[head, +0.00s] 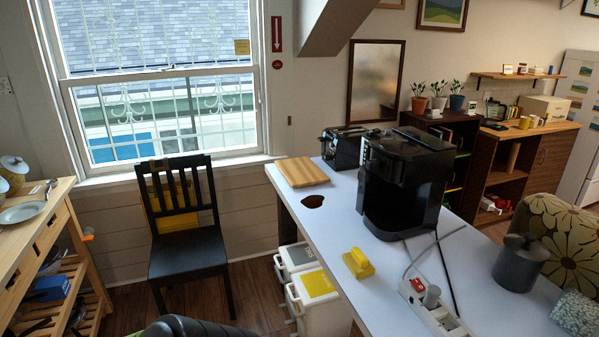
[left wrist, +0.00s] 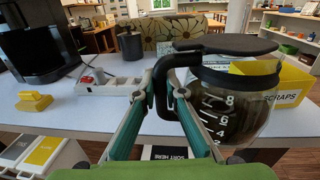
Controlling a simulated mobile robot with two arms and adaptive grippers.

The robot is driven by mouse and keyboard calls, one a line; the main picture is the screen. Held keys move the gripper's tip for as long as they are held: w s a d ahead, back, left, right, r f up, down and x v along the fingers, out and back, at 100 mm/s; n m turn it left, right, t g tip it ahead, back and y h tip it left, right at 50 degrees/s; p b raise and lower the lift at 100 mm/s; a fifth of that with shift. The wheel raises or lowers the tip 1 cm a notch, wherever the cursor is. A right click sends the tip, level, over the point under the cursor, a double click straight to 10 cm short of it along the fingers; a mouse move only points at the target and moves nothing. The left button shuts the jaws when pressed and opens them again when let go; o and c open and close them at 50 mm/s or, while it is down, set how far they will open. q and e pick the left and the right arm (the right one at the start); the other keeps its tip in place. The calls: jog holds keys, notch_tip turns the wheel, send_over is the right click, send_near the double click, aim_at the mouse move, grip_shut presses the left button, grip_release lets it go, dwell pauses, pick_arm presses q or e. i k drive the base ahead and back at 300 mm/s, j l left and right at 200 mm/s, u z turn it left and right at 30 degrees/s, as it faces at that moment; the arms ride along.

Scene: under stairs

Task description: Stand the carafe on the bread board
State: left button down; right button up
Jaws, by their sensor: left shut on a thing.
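The carafe (left wrist: 235,100) has a glass body with white level marks, a black lid and a black handle. In the left wrist view it looks upright, in front of the white table (left wrist: 75,112). My left gripper (left wrist: 160,88) is shut on its handle, with one green-edged finger on each side. The wooden bread board (head: 302,172) lies flat and bare at the far left corner of the white table in the head view. The carafe is not clearly visible in the head view. My right gripper is in neither view.
A black coffee maker (head: 405,185) and a toaster (head: 343,147) stand right of the board. A brown patch (head: 313,201), a yellow object (head: 358,263), a power strip (head: 435,312) with cables and a grey canister (head: 520,264) are nearer. Bins (head: 312,290) and a black chair (head: 188,250) are left of the table.

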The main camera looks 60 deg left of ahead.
aim_at(297, 170)
jog(key=j+u, duration=0.1)
jog(key=j, duration=0.4)
jog(key=i+j, duration=0.1)
jog(key=j, duration=0.4)
jog(key=j+u, duration=0.15)
jog(key=j, duration=0.3)
jog(key=i+j, duration=0.15)
jog(key=j, duration=0.35)
jog(key=i+j+u, duration=0.15)
jog(key=j, duration=0.8)
jog(key=i+j+u, duration=0.15)
jog(key=j, duration=0.3)
